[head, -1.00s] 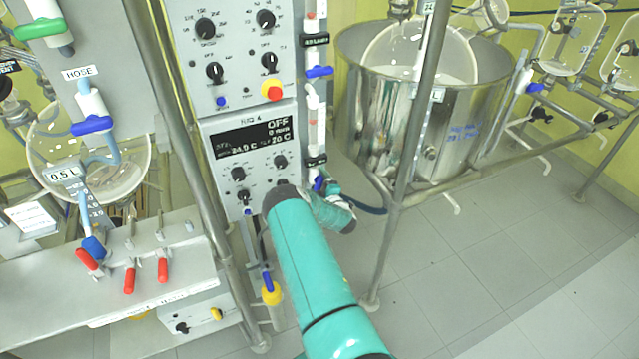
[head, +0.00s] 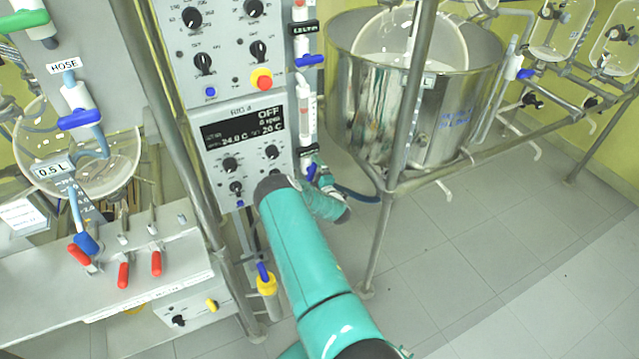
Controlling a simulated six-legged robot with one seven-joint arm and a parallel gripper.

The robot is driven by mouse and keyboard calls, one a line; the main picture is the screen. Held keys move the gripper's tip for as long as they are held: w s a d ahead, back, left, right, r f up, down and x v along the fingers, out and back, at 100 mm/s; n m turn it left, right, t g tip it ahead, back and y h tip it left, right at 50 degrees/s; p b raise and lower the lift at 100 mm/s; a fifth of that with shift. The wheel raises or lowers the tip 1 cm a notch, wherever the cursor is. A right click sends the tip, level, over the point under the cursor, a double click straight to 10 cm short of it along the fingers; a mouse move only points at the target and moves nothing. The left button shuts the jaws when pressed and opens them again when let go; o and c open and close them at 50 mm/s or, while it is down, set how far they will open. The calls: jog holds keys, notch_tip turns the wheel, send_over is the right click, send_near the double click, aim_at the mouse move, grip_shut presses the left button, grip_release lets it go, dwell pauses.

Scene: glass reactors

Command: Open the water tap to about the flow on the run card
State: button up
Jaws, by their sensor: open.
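The rig's control panel (head: 240,140) shows a dark display (head: 243,127) reading OFF and 20 C. Two upright clear tubes stand along its right edge, an upper one with a blue tap handle (head: 310,61) and a lower flow tube (head: 306,112). A small blue tap handle (head: 311,172) sits at the foot of the lower tube. My teal arm rises from the bottom, and its far link bends beside this lower handle. My gripper's fingers cannot be made out, so I cannot tell whether they touch the handle. No run card is readable.
A large steel vessel (head: 440,115) stands right of the panel, with a metal post (head: 405,150) in front. A bench (head: 140,265) with red-handled valves is at the left. A yellow-and-blue fitting (head: 266,282) stands below the panel. The tiled floor at the right is clear.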

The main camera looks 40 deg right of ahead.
jog(key=v, duration=1.3)
dwell(0.4)
